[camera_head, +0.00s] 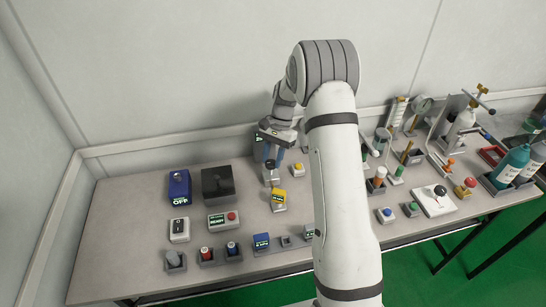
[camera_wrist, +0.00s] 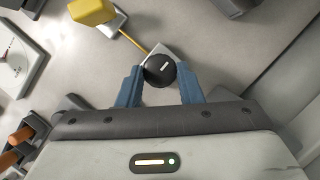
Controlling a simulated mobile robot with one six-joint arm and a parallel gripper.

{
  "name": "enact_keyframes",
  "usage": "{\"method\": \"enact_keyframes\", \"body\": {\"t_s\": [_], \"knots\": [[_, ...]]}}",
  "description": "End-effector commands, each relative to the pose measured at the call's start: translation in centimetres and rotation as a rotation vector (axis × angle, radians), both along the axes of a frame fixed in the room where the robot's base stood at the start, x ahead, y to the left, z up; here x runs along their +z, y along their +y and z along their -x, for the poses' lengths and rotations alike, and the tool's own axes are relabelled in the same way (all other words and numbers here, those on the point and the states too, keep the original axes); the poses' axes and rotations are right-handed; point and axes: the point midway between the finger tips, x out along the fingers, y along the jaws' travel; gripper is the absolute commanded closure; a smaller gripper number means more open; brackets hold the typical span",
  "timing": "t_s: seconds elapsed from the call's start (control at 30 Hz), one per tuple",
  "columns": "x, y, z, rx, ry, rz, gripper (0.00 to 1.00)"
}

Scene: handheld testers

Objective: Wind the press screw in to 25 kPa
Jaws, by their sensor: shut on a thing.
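The press screw's round black knob (camera_wrist: 160,68), with a short white mark on its top, sits between the two blue fingers of my gripper (camera_wrist: 160,84). My gripper is shut on it. In the head view my gripper (camera_head: 271,160) points down over the small grey press (camera_head: 271,179). Part of a light block shows under the knob, and a yellow line runs from there to the yellow gauge (camera_wrist: 92,11). The gauge also shows in the head view (camera_head: 279,197), just in front of the press; its reading is too small to tell.
A black box (camera_head: 217,185) and a blue tester (camera_head: 179,187) stand to the left. A yellow button box (camera_head: 298,169) is close on the right.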

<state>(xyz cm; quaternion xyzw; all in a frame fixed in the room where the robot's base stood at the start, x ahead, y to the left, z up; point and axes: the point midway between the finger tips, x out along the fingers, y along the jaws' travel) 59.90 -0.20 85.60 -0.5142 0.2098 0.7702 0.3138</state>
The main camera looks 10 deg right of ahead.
Motion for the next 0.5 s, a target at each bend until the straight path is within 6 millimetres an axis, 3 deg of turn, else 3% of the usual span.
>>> {"method": "enact_keyframes", "body": {"t_s": [0.47,0.5], "knots": [[0.21,-0.04,-0.17,-0.013,-0.007,0.000,0.90],[0.21,-0.04,-0.17,-0.013,-0.007,0.000,0.64]]}}
